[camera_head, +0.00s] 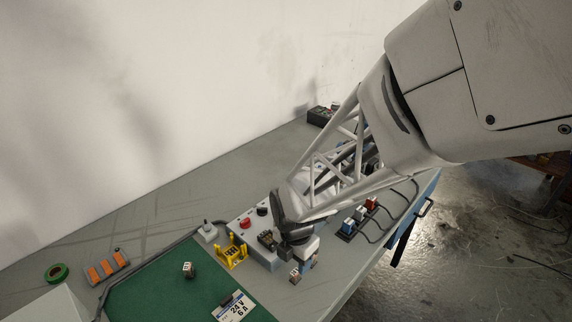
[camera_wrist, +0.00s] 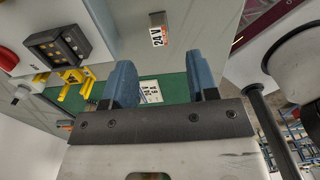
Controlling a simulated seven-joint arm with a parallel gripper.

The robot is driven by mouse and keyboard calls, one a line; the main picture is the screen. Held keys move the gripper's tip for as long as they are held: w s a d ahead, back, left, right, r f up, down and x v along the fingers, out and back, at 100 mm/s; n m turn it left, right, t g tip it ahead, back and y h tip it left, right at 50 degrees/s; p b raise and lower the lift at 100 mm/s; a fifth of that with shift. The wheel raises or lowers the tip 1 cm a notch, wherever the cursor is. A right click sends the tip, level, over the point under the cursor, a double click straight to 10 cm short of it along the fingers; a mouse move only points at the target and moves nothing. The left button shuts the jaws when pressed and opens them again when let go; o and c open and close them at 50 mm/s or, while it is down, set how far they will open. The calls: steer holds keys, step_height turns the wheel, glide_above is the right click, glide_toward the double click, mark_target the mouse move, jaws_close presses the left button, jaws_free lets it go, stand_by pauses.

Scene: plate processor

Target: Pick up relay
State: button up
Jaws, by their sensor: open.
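A small block with a white "24 V" label (camera_wrist: 157,35), which looks like the relay, stands on the bare grey bench top in the wrist view. In the head view it appears as a small block (camera_head: 295,276) near the bench's front edge, just below my gripper. My gripper's two blue fingers (camera_wrist: 162,78) are apart with nothing held between them. In the head view my gripper (camera_head: 305,262) is above and beside the block, and the arm partly hides the fingers. Another small block (camera_head: 188,269) lies on the green mat.
A control box with a red button (camera_head: 245,222) and a black socket (camera_head: 267,240) stands beside my gripper. A yellow holder (camera_head: 232,253) is left of it. A "24 V 6 A" card (camera_head: 234,306) lies on the green mat (camera_head: 150,295). Coloured connectors (camera_head: 360,214) stand to the right.

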mark_target(296, 272)
steer(key=shift+f, duration=1.25)
steer(key=shift+w+d+f, duration=0.1)
steer(key=shift+f, duration=1.2)
steer(key=shift+w+d+f, duration=0.1)
steer(key=shift+f, duration=1.2)
steer(key=shift+c, duration=0.3)
jaws_close()
